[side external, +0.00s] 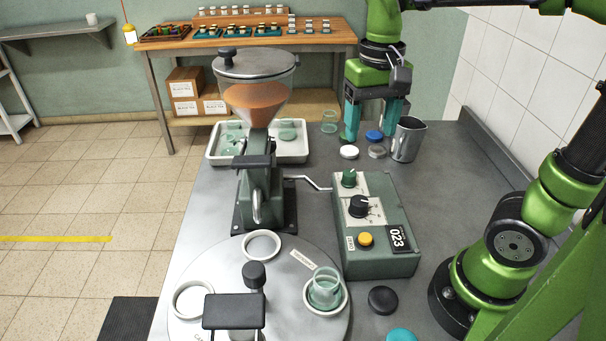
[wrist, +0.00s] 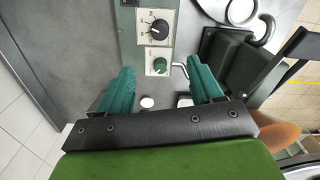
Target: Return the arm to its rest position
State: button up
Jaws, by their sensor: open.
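My gripper (side external: 370,122) is open and empty, with its two teal fingers spread wide and pointing down at the back of the steel table (side external: 212,225). It hangs above or near the lids on the table; the exact height is hard to tell. In the wrist view my gripper (wrist: 163,90) shows both fingers apart with nothing held between them. My green arm comes down from the top right of the side view.
A metal cup (side external: 407,140) stands close right of my gripper. A white lid (side external: 348,152), a blue lid (side external: 374,136) and a glass jar (side external: 329,122) are near the fingers. The filling machine (side external: 258,180) and control box (side external: 375,225) stand in front. A white tray (side external: 290,155) lies left.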

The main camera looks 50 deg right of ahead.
jog(key=s+t, duration=0.1)
jog(key=t, duration=0.1)
jog(key=s+a+f+n+t+y, duration=0.1)
jog(key=t, duration=0.1)
jog(key=s+a+n+t+y, duration=0.1)
jog(key=t, duration=0.2)
jog(key=shift+s+a+f, duration=0.25)
dwell(1.0)
